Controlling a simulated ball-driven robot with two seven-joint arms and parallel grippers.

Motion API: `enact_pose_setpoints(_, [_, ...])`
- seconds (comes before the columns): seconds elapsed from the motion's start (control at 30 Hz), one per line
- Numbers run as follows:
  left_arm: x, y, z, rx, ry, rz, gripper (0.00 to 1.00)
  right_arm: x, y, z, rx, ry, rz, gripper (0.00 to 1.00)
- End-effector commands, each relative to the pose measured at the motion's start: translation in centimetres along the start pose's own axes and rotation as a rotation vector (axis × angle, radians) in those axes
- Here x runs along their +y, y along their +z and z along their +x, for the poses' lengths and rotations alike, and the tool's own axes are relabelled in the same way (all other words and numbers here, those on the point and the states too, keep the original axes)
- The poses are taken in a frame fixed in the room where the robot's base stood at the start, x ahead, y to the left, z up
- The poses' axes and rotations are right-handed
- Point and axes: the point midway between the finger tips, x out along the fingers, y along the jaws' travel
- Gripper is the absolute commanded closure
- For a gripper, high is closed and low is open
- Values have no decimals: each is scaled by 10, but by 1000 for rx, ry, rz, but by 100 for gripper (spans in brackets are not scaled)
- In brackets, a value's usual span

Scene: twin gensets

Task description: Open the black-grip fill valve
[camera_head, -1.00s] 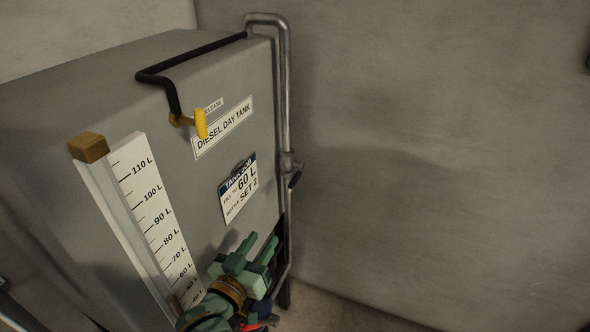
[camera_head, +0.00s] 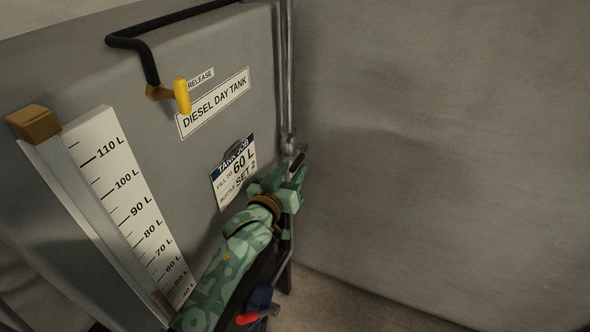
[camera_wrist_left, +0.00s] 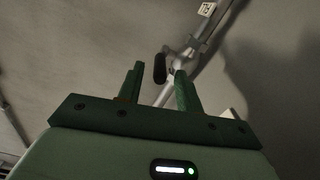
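The fill valve's black grip (camera_head: 298,161) shows in the head view, on the grey vertical pipe at the tank's right edge. In the left wrist view the black grip (camera_wrist_left: 160,68) sticks out from the metal valve body and appears between my two finger tips, nearer the left finger. My left gripper (camera_head: 296,175) is open, with its fingers pointing up toward the valve, just below it. In the wrist view the left gripper (camera_wrist_left: 160,88) has a clear gap between its fingers; I cannot tell whether they touch the grip. My right gripper is out of view.
The diesel day tank (camera_head: 205,160) fills the left, with a level scale (camera_head: 130,195), a job card (camera_head: 234,172) and a yellow-handled release lever (camera_head: 182,96). A red-ended part (camera_head: 247,318) is low down. Bare wall (camera_head: 440,140) is at the right.

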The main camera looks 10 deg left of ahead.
Motion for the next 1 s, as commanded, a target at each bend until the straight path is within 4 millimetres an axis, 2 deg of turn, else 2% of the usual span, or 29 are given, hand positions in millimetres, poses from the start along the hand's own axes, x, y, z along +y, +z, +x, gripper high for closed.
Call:
enact_pose_setpoints(0.1, [0, 2, 16, 0, 0, -1, 64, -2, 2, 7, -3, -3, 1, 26])
enact_pose_setpoints(0.2, [0, 1, 23, 0, 0, -1, 64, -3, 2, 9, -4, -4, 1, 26])
enact_pose_setpoints(0.5, [0, 0, 26, 0, 0, 0, 64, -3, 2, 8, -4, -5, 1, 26])
enact_pose_setpoints(0.53, [0, 0, 26, 0, 0, 0, 70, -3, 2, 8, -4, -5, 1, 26])
enact_pose_setpoints(0.63, [0, 0, 26, 0, 0, 0, 98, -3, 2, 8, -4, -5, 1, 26])
enact_pose_setpoints(0.87, [0, -2, 26, -3, -1, 0, 100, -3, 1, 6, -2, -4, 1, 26])
enact_pose_setpoints(1.0, [1, -8, 25, -30, -7, 2, 100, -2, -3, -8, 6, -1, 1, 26])
